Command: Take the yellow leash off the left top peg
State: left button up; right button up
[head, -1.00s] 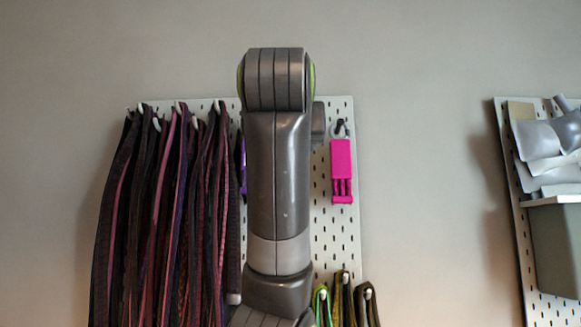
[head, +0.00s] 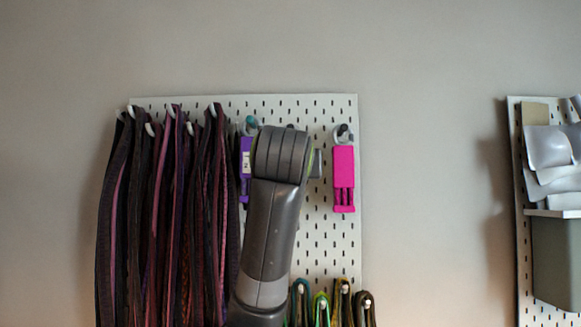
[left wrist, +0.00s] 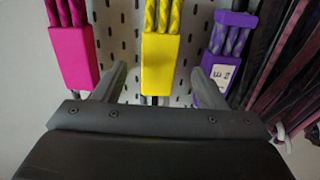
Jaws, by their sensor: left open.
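The yellow leash (left wrist: 158,62) hangs against the pegboard in the middle of the left wrist view, its braided strands above a flat yellow block. In the head view it is hidden behind my arm, and I cannot see its peg. My left gripper (left wrist: 158,82) is open, with one finger on each side of the yellow block in the picture. The fingers look apart from it; depth is hard to judge. A purple leash (head: 245,165) and a pink leash (head: 343,178) hang on either side; the left wrist view shows them reversed. My right gripper is not in view.
The white pegboard (head: 318,235) carries many dark and purplish straps (head: 165,220) at the left. Several green and olive straps (head: 343,300) hang at its lower right. Another board with a grey bin (head: 556,262) stands at the far right. Bare wall lies between the boards.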

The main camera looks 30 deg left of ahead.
pick_arm(q)
jog(key=p+x, duration=0.3)
jog(key=x, duration=0.2)
jog(key=shift+w+p, duration=0.2)
jog(key=shift+p, duration=0.2)
jog(key=shift+w+a+f, duration=0.1)
jog(key=shift+w+a, duration=0.25)
jog(key=shift+w, duration=0.1)
jog(key=shift+d, duration=0.1)
jog(key=shift+c, duration=0.5)
jog(key=c, duration=0.9)
jog(key=shift+c, duration=0.8)
